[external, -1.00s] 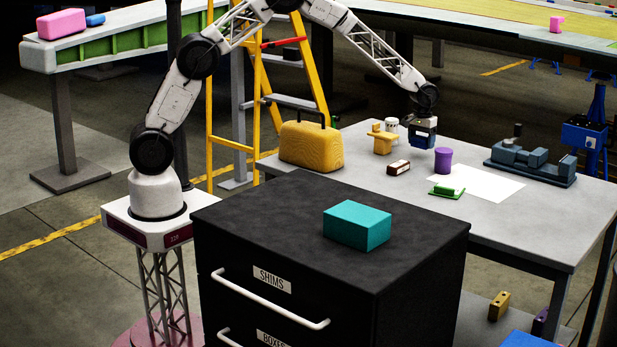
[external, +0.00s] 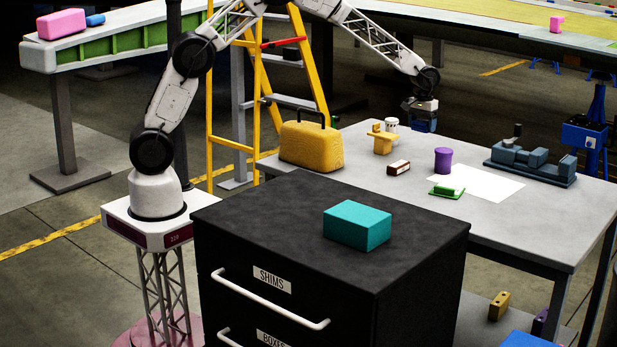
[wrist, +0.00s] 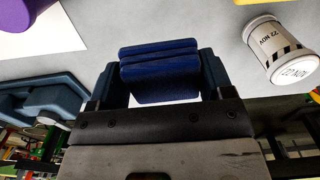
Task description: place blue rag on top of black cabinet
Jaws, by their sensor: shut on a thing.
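My gripper (external: 423,120) is above the far edge of the grey table in the external view. It is shut on the blue rag (wrist: 160,72), a dark blue folded block between the two fingers in the wrist view. In the external view the rag is small and dark, partly merged with the gripper. The black cabinet (external: 270,205) stands in the foreground, well left of and nearer than the gripper. A teal box (external: 357,225) sits on its top, right of the middle.
The table (external: 345,185) holds a yellow toolbox (external: 312,147), a purple cylinder (external: 443,160), a white labelled can (wrist: 280,50), a brown block (external: 398,167), a green item (external: 447,191) and a blue-grey vise (external: 532,163). The cabinet top is bare left of the teal box.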

